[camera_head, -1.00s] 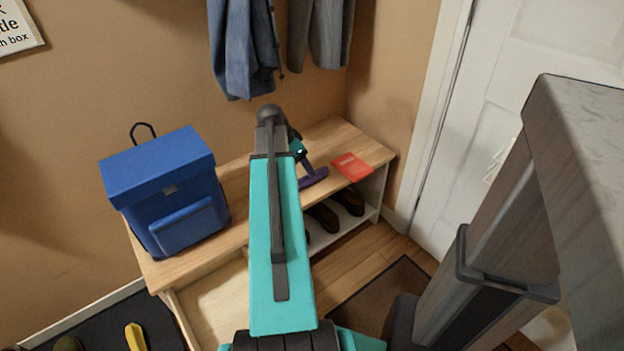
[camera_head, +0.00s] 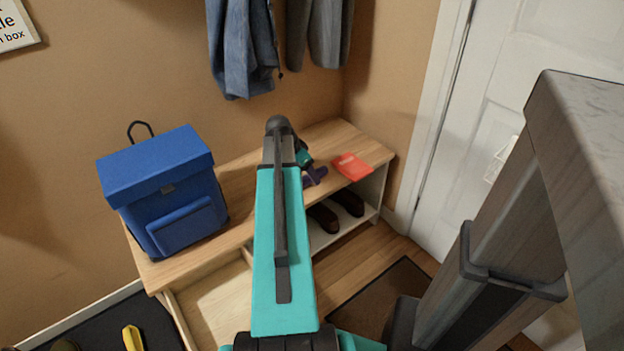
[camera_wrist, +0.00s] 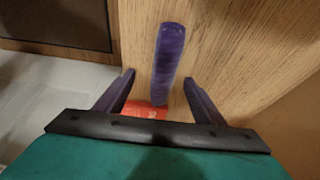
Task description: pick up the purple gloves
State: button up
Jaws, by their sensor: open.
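The purple gloves (camera_wrist: 170,50) show as a long narrow purple roll on the wooden bench top in the wrist view. My gripper (camera_wrist: 158,78) is open, with one finger on each side of the near part of the roll. Gaps show between the roll and both fingers; I cannot tell the height of the fingers above the bench. In the head view the gloves (camera_head: 318,174) are mostly hidden by my arm and gripper, with only a bit of purple showing.
A red packet (camera_head: 351,166) lies on the bench (camera_head: 240,190) just right of the gloves. A blue backpack (camera_head: 165,190) stands on the bench's left. Brown shoes (camera_head: 324,217) sit on the shelf below. Jackets (camera_head: 243,45) hang above. A wall closes the right end.

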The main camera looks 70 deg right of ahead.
jog(key=shift+x, duration=0.8)
jog(key=shift+c, duration=0.3)
jog(key=c, duration=1.1)
